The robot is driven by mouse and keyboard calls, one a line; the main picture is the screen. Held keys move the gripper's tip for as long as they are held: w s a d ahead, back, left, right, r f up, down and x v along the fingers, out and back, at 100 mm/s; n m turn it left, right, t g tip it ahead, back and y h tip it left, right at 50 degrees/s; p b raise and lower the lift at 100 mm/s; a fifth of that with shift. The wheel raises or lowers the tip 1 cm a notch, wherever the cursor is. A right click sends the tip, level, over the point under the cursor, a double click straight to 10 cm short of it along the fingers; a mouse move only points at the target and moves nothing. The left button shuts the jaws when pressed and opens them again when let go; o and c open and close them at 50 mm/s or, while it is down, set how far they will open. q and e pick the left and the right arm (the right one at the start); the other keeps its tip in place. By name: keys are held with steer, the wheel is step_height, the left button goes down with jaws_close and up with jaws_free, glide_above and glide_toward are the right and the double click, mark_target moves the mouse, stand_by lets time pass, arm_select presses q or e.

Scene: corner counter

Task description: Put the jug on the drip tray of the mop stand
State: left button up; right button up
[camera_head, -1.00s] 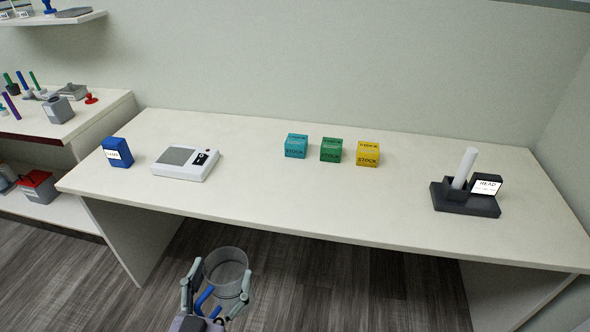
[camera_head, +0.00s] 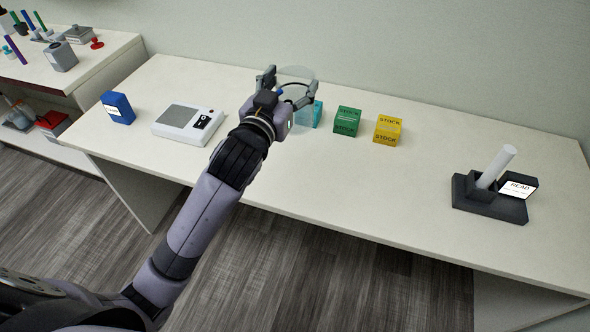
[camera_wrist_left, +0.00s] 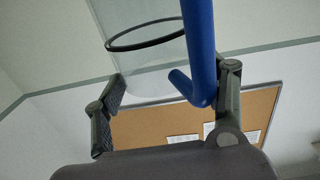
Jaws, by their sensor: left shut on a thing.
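The jug (camera_head: 299,74) is clear, with a blue handle. In the left wrist view the jug's clear wall and dark ring (camera_wrist_left: 145,35) show beyond the fingers, with the blue handle (camera_wrist_left: 200,50) beside the right finger. A dark stand (camera_head: 490,206) at the counter's right holds a tilted white rod (camera_head: 497,166) and a card reading READ. I cannot tell whether it is the mop stand; no drip tray is clearly seen. My right gripper is not in view.
A teal box (camera_head: 317,114), a green box (camera_head: 347,121) and a yellow box (camera_head: 388,130) stand in a row. A white device (camera_head: 187,124) and a blue box (camera_head: 118,108) are at left. The counter (camera_head: 400,190) is clear between the yellow box and the dark stand.

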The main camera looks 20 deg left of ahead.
arm_select(q)
steer(key=shift+w+a, duration=0.1)
steer(key=shift+w, duration=0.3)
step_height(320, 180, down, 19)
steer(key=b, duration=0.2)
steer(key=shift+b, duration=0.4)
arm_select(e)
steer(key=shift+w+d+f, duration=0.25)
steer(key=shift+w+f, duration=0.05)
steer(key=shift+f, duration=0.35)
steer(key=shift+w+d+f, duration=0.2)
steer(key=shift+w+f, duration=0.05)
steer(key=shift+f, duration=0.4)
arm_select(q)
steer(key=shift+f, duration=0.1)
steer(key=o, duration=1.6)
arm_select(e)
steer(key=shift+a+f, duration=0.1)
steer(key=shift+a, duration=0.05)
